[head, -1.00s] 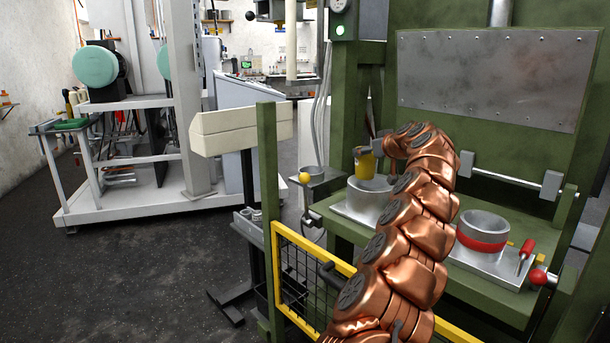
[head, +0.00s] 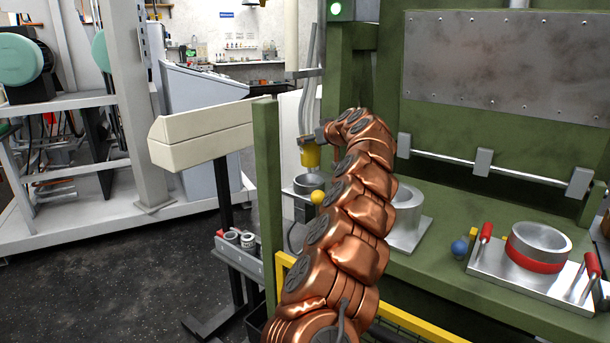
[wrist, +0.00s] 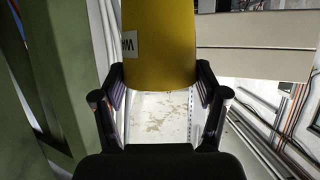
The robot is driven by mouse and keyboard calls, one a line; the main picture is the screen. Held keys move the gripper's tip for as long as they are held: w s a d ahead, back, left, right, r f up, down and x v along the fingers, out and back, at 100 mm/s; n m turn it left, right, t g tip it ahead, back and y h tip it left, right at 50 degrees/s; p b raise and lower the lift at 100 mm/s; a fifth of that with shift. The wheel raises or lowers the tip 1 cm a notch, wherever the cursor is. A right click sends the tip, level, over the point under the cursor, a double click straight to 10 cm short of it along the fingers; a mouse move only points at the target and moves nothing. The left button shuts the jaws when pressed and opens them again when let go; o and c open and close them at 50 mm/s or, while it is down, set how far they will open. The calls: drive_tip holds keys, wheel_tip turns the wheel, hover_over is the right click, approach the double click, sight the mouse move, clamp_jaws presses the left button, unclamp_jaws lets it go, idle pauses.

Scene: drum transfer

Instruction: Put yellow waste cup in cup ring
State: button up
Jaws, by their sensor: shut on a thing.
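The yellow waste cup (head: 311,157) hangs at the end of my arm in the head view. My gripper (wrist: 160,76) is shut on it, one finger on each side in the wrist view, where the yellow cup (wrist: 160,40) carries a white label with dark letters. The grey cup ring (head: 307,184) is at the left side of the green press, near a yellow ball. In the head picture the cup appears just above the ring, apart from its rim. Depth between them is hard to judge.
A green post (head: 266,200) and a beige box (head: 205,133) stand left of the ring. A grey metal cylinder (head: 407,205) is on the press table behind my arm. A red-banded drum (head: 538,248) sits on a plate at right. A yellow rail (head: 415,322) crosses in front.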

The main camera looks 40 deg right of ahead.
sight(314, 164)
drive_tip(key=f, duration=0.4)
drive_tip(key=shift+w+a+f, duration=0.15)
drive_tip(key=shift+a+f, duration=0.05)
drive_tip(key=shift+f+b, duration=0.3)
drive_tip(key=shift+f, duration=1.85)
drive_tip(key=shift+f, duration=0.15)
drive_tip(key=o, duration=0.9)
drive_tip(key=shift+c, duration=0.2)
drive_tip(key=shift+r, duration=0.25)
drive_tip(key=v, duration=1.2)
